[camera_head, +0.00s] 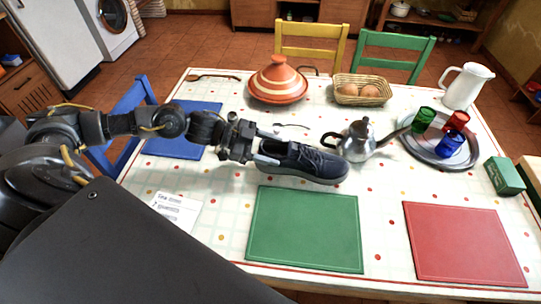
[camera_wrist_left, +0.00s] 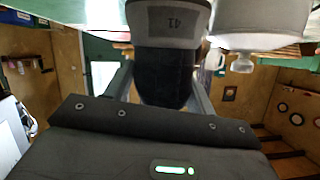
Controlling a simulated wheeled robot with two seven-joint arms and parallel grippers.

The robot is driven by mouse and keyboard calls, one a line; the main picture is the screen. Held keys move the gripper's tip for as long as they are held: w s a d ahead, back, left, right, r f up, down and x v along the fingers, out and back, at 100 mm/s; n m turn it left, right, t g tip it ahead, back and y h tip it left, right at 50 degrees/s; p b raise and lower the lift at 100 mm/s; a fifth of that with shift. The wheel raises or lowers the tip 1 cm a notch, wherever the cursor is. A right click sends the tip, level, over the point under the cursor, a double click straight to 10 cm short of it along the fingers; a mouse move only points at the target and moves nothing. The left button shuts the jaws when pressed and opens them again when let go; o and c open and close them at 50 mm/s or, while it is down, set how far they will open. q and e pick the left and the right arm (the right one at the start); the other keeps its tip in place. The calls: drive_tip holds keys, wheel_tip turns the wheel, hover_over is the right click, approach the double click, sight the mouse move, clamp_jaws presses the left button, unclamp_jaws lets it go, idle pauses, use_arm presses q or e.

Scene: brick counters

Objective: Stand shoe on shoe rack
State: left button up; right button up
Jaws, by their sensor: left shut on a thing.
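A dark shoe (camera_head: 305,162) with a dark grey sole is held roughly level over the middle of the table, toe pointing right. My left gripper (camera_head: 264,150) is shut on its heel end. In the left wrist view the shoe (camera_wrist_left: 165,75) lies between the two fingers, and its light insole or heel part shows a number. Whether the shoe touches the tablecloth is hard to tell. I cannot make out a shoe rack in either view. My right gripper is not in view.
A silver teapot (camera_head: 357,141) stands close beside the shoe's toe. A tagine (camera_head: 277,82), an egg basket (camera_head: 362,91), a tray (camera_head: 437,150) with cups, and a white jug (camera_head: 466,86) stand behind. Green (camera_head: 305,228) and red (camera_head: 464,243) placemats lie bare in front.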

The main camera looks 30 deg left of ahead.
use_arm(q)
drive_tip(key=shift+w+a+f, duration=0.1)
drive_tip(key=shift+w+f, duration=0.05)
drive_tip(key=shift+f, duration=0.8)
drive_tip(key=shift+w+f, duration=0.1)
drive_tip(key=shift+f, duration=0.85)
drive_tip(key=shift+f, duration=0.1)
drive_tip(key=o, duration=1.1)
